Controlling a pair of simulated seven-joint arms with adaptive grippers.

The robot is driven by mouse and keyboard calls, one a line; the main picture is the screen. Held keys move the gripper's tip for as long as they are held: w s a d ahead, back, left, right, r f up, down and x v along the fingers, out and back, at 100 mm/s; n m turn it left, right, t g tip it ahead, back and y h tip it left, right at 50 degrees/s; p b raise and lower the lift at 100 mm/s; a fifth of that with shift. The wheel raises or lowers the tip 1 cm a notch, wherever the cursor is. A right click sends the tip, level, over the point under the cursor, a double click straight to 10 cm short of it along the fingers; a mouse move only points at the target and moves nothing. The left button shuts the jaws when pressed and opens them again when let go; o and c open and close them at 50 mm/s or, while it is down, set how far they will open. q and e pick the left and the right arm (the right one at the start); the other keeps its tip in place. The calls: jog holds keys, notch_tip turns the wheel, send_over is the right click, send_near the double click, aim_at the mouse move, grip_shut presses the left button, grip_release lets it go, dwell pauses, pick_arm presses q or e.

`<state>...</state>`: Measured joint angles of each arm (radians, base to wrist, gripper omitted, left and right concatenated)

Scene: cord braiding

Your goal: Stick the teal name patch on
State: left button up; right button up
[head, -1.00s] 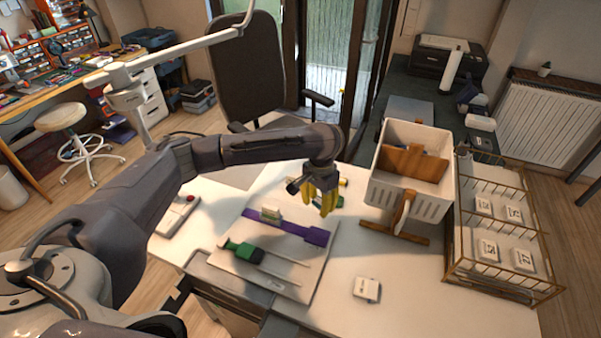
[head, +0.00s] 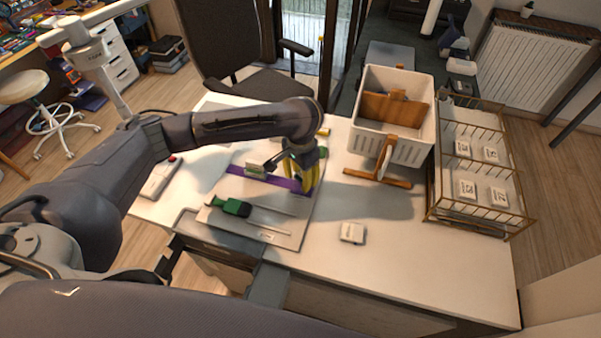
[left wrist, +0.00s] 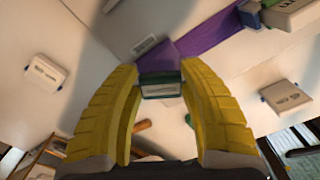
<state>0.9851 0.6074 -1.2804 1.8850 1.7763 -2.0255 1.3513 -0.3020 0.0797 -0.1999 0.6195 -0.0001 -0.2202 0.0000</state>
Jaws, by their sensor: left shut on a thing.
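My left gripper (head: 303,184) has yellow fingers and is over the right end of the purple strap (head: 236,171) in the head view. In the left wrist view my left gripper (left wrist: 161,84) is shut on a small dark teal piece with a pale edge, the teal patch (left wrist: 161,90). The purple strap (left wrist: 205,32) runs just beyond the fingertips. I cannot tell whether the patch touches it. A pale green block (head: 256,171) stands at the strap's left part. My right gripper is not in view.
A green-handled tool (head: 235,207) lies on the grey board (head: 272,235). A white labelled block (head: 352,233) lies on open table to the right.

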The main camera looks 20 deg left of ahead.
pick_arm(q)
jog(key=shift+f, duration=1.55)
jog(key=shift+f, duration=0.4)
dwell(0.5)
jog(key=o, duration=1.2)
jog(key=shift+r, duration=0.1)
jog(key=shift+r, duration=2.9)
